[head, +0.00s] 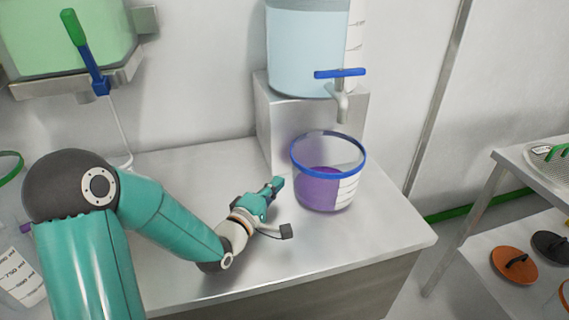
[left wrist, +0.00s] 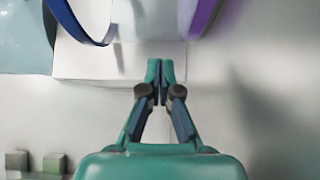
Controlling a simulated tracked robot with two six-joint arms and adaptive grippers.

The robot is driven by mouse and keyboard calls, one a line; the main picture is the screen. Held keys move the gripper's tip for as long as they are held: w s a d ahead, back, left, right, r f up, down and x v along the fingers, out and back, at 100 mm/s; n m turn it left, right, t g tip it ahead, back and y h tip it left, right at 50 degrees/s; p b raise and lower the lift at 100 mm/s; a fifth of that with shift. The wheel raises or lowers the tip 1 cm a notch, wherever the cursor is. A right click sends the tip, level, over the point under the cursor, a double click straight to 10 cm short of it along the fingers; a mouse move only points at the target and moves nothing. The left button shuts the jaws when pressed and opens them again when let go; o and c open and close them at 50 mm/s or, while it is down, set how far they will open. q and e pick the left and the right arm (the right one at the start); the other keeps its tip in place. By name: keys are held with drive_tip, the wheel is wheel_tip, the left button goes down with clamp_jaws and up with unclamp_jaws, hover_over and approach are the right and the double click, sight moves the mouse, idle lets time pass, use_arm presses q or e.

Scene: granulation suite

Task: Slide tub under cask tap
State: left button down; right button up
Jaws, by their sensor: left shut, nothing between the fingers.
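The tub (head: 318,190) is clear with a blue rim and purple contents, and stands upright on the steel counter. The cask (head: 305,50) holds pale blue liquid and sits on a metal block (head: 352,115). Its tap (head: 341,100) has a blue handle and points down above the tub's rear rim. I cannot tell if the spout is over the opening. My left gripper (head: 277,184) is low over the counter, just left of the tub, its fingers shut and empty. The fingers (left wrist: 160,68) also show together in the left wrist view. My right gripper is out of view.
A graduated container (head: 18,275) is at the left edge. The counter's front right is clear. A rack (head: 500,165) stands beyond a gap at right.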

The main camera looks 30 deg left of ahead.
sight(295, 183)
use_arm(q)
drive_tip(key=w+p, duration=0.1)
drive_tip(key=w, duration=0.3)
drive_tip(key=shift+w+a, duration=0.15)
drive_tip(key=shift+w, duration=0.25)
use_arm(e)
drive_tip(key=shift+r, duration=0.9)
use_arm(q)
drive_tip(key=shift+d+f, duration=0.2)
drive_tip(key=shift+d, duration=0.1)
drive_tip(key=shift+s+d+b, duration=0.2)
drive_tip(key=shift+d+b, duration=0.3)
drive_tip(key=shift+d, duration=0.1)
drive_tip(key=shift+s+d+b, duration=0.2)
drive_tip(key=shift+d+b, duration=0.25)
drive_tip(key=shift+d, duration=0.15)
drive_tip(key=shift+s+d+r, duration=0.15)
drive_tip(key=shift+d, duration=0.15)
drive_tip(key=shift+w+d, duration=0.1)
drive_tip(key=shift+w, duration=0.1)
drive_tip(key=shift+s, duration=0.15)
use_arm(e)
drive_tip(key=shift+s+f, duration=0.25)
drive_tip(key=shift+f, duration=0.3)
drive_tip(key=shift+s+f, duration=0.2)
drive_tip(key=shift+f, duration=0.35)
